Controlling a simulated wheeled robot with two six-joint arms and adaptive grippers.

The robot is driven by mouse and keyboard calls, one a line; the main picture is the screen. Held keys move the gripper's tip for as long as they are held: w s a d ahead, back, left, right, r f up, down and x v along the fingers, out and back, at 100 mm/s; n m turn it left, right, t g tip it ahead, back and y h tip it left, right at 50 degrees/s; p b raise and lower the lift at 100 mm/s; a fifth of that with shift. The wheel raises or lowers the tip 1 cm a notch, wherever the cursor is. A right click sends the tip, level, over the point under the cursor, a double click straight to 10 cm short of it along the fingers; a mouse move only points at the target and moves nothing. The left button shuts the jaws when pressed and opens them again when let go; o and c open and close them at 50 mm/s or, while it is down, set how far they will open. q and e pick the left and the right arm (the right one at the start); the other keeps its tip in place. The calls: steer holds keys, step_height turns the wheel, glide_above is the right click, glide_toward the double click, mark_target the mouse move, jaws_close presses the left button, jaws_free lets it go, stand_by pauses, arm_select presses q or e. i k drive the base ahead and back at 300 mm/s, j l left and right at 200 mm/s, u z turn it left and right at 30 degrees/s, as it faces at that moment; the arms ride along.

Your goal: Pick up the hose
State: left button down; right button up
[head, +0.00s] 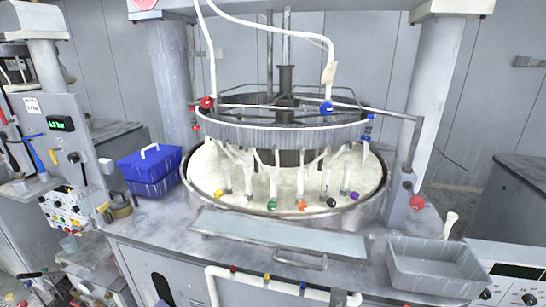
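Two white hoses come down from above to the round machine. The left one (210,60) ends near a red fitting (207,102) on the ring. The right one (331,50) runs to a blue fitting (326,107), with a pale piece on it just above. Which hose the task means, I cannot tell. Several short white tubes (275,178) hang from the ring to coloured ends over the pale platen (235,190). Neither of my grippers is in view.
A blue box (152,168) stands left of the platen. A grey tray (435,275) and a white upright object (450,224) are at right. A flat pale plate (280,234) and a white rail (255,275) lie along the front. Thick columns (436,90) flank the machine.

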mark_target(326, 169)
steer(key=i+l, duration=0.1)
steer(key=l, duration=0.4)
steer(key=i+l, duration=0.1)
steer(key=l, duration=0.85)
steer(key=i+u, duration=0.05)
